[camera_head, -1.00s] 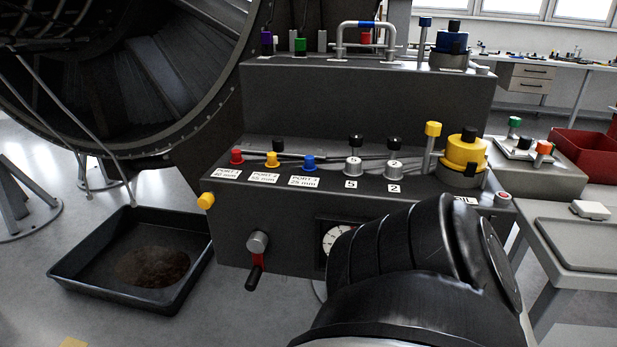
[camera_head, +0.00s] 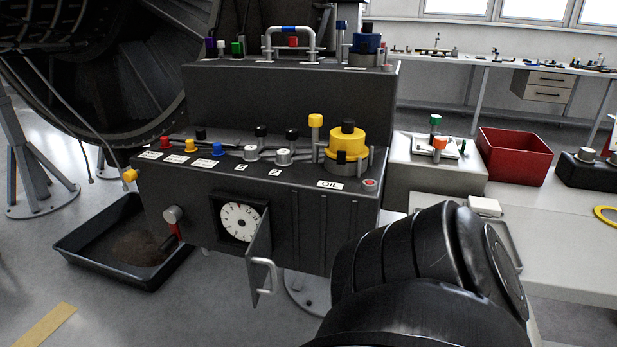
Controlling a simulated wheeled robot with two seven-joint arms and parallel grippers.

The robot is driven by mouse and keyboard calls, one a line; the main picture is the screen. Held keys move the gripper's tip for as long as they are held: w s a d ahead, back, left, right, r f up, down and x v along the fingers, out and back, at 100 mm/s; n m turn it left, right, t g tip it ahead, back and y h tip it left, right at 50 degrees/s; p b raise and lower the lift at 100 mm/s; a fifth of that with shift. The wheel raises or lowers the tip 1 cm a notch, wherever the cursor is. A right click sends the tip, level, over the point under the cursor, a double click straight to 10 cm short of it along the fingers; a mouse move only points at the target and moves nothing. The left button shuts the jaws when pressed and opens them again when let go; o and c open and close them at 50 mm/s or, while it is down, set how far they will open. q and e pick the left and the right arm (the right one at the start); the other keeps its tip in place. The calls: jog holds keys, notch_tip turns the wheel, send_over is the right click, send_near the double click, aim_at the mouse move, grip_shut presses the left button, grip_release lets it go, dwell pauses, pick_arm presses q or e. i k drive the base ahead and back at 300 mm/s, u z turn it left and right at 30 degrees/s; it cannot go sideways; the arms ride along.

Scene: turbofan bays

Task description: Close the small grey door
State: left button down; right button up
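The small grey door (camera_head: 259,255) stands open on the front of the dark grey console (camera_head: 320,232), swung outward from the right side of a recess. It has a pale bar handle (camera_head: 266,276) on its outer face. A round white dial (camera_head: 240,221) shows uncovered in the recess to the left of the door. A black ribbed arm of mine fills the lower right, to the right of the door and apart from it in the picture. Neither gripper's fingers are in view.
A lever with a red grip (camera_head: 173,224) sticks out left of the dial. Coloured caps and a yellow oil cap (camera_head: 347,146) stand on the console. A black drip tray (camera_head: 75,242) lies on the floor at left. A red bin (camera_head: 515,156) stands on the right bench. Floor before the door looks clear.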

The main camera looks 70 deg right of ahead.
aim_at(258, 256)
jog(key=z, duration=1.9)
jog(key=i, duration=0.5)
jog(key=z, duration=0.35)
jog(key=k, duration=0.8)
jog(key=u, duration=0.4)
